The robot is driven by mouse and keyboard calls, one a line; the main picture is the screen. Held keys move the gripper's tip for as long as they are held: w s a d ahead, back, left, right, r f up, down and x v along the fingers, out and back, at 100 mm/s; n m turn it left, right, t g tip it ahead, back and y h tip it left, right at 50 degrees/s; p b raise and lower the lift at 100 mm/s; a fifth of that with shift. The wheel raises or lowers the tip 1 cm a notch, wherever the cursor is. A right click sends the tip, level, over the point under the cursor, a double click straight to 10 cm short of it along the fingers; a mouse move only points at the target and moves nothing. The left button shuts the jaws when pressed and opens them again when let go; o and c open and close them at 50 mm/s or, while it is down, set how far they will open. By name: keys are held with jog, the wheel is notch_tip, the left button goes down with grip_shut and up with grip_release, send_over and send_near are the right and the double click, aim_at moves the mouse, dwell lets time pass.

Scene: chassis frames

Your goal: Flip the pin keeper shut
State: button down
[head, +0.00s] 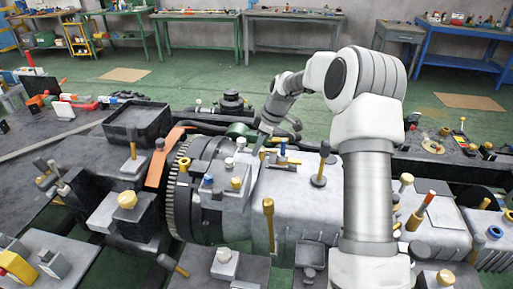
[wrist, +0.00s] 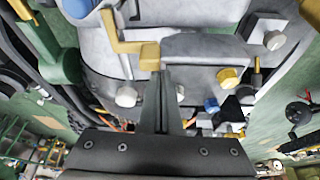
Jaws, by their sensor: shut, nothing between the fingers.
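What looks like the pin keeper is a bent yellow lever (wrist: 122,38) with a blue round cap (wrist: 77,7) at one end, on the grey housing. In the head view the yellow lever with the blue cap (head: 284,154) sits on top of the housing, just right of my gripper (head: 257,150). In the wrist view my gripper (wrist: 166,75) is shut and empty, its dark fingers together. The fingertips are right at the lever's free yellow end; I cannot tell whether they touch it. Part of the lever's mounting is hidden.
A toothed ring (head: 178,195) stands to the left. A black open tray (head: 138,120) lies farther left. Workbenches line the back wall.

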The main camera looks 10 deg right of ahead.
jog(key=shift+r, duration=0.1)
jog(key=v, duration=1.7)
jog(key=shift+p, duration=0.4)
jog(key=shift+s+r, duration=0.1)
jog(key=shift+r, duration=0.05)
